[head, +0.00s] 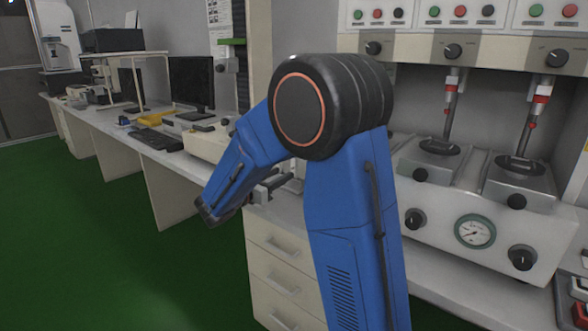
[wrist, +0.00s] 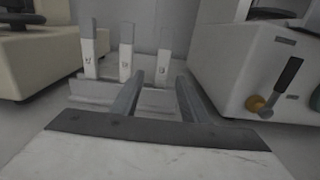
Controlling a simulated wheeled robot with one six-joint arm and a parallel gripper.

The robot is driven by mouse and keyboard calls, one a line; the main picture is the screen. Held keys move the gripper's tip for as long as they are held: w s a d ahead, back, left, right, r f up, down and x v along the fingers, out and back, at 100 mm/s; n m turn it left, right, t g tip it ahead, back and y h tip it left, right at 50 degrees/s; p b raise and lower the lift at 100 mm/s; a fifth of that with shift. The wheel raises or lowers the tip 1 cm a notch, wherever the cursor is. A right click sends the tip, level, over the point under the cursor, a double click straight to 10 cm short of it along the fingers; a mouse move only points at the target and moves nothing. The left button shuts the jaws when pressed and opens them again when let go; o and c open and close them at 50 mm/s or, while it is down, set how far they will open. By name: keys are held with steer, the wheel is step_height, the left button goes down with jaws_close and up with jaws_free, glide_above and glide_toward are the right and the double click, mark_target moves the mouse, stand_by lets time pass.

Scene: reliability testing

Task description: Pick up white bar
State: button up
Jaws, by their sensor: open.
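Three white bars stand upright in a row in a low grey holder (wrist: 95,95) in the wrist view: a left bar (wrist: 89,52), a middle bar (wrist: 126,55) and a right bar (wrist: 163,58). Each has a small dark mark. My gripper (wrist: 161,80) is open and empty. Its two fingers point toward the holder, with the right bar lined up between them beyond the tips. I cannot tell the exact gap. In the head view my gripper (head: 272,187) is over the bench edge, partly behind my arm, and I cannot make out the bars.
A grey-white machine with a brass knob (wrist: 256,103) stands close on the right in the wrist view. A cream machine (wrist: 45,60) stands on the left. In the head view, a test panel with a gauge (head: 475,231) is at right, and a monitor (head: 191,83) and keyboard (head: 158,140) stand along the bench.

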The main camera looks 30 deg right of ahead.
mark_target(293, 170)
steer(key=shift+f+x, duration=0.15)
steer(key=shift+x, duration=1.6)
steer(key=shift+f+x, duration=0.15)
steer(key=shift+x, duration=1.6)
steer(key=shift+s, duration=0.15)
jaws_close()
